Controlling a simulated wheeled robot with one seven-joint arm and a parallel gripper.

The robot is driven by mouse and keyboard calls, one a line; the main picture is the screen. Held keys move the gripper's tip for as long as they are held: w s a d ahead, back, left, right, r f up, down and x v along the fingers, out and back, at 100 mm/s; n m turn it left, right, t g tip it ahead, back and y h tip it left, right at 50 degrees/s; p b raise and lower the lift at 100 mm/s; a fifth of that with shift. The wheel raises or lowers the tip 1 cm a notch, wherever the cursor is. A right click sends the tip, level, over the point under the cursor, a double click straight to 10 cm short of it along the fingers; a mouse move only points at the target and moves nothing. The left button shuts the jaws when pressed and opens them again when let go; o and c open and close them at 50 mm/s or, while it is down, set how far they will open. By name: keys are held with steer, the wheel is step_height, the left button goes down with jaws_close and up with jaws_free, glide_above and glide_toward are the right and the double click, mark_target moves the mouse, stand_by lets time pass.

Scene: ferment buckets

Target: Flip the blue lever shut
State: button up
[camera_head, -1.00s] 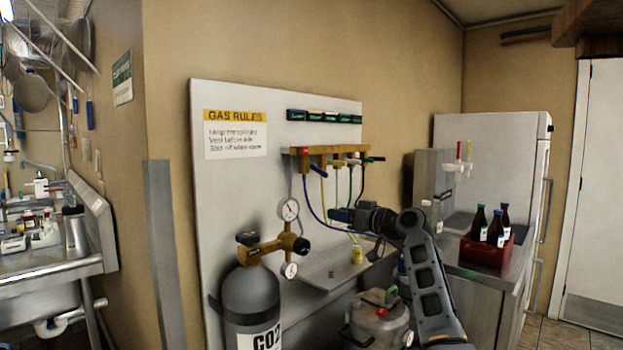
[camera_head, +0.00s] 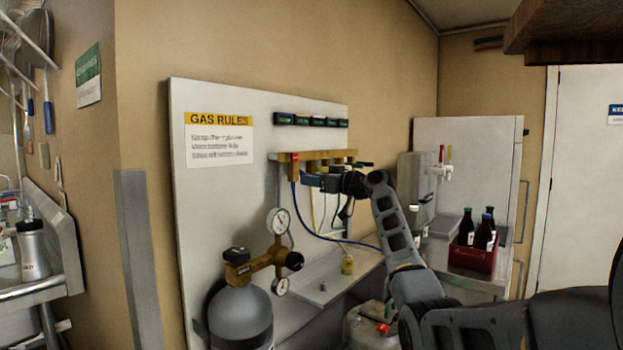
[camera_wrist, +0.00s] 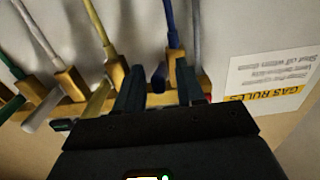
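The brass manifold (camera_head: 325,158) is mounted on the grey board, with several coloured hoses below it. My gripper (camera_head: 305,180) is at the manifold's left end, just under it, and covers the blue lever in the head view. In the wrist view, my gripper (camera_wrist: 159,88) has its two dark fingers apart, pointing at the manifold. A dark blue lever (camera_wrist: 158,77) shows between the fingers, with space visible on its sides. It is beside the brass fitting of the blue hose (camera_wrist: 172,25). I cannot tell whether a finger touches it.
A grey gas cylinder (camera_head: 240,315) with two gauges (camera_head: 278,221) stands below left. A red crate (camera_head: 470,258) with bottles is to the right. Yellow (camera_wrist: 100,25) and white hoses are close beside my fingers.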

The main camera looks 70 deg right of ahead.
steer(key=shift+w+d, duration=0.1)
steer(key=shift+w, duration=0.3)
steer(key=shift+c, duration=0.3)
jaws_close()
